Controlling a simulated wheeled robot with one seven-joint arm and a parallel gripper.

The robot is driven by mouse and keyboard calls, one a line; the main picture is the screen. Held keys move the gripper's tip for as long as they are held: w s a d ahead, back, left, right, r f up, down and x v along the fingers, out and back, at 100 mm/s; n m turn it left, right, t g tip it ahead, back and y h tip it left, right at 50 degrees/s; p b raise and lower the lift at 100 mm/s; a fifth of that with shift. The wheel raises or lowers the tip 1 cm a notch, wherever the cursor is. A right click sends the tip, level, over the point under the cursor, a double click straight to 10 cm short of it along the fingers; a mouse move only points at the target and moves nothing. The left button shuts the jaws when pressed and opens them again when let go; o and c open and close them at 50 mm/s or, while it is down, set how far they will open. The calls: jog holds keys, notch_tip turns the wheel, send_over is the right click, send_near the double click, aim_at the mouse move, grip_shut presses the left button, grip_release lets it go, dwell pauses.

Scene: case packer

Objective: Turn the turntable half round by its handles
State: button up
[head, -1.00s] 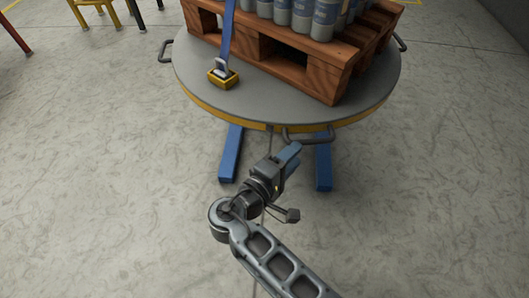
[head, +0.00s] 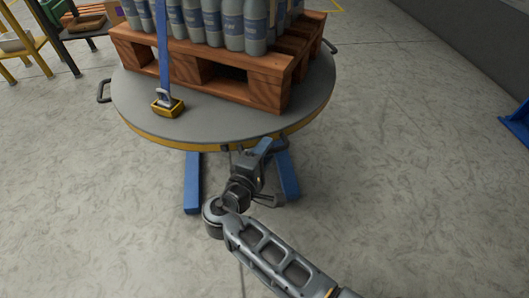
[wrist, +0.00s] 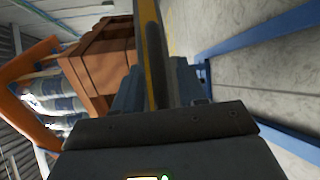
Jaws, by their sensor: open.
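The turntable (head: 220,128) is a round grey disc with a yellow rim, on blue legs. A dark handle (head: 103,91) sticks out at its left, and another (head: 330,46) shows at its far right. A near-side handle at the front rim is mostly hidden behind my gripper (head: 262,148). My gripper is open at the front rim, just below the edge in the picture. In the wrist view, the yellow rim (wrist: 154,75) runs between the blue-grey fingers.
A wooden pallet (head: 270,93) with grey bottles (head: 230,25) stands on the turntable. A blue strap (head: 163,60) ends at a yellow buckle block (head: 167,107). Yellow-legged furniture stands at the back left. A blue object (head: 518,122) lies far right. The floor around is clear.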

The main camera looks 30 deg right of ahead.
grip_shut()
jog(key=shift+a, duration=0.15)
dwell(0.5)
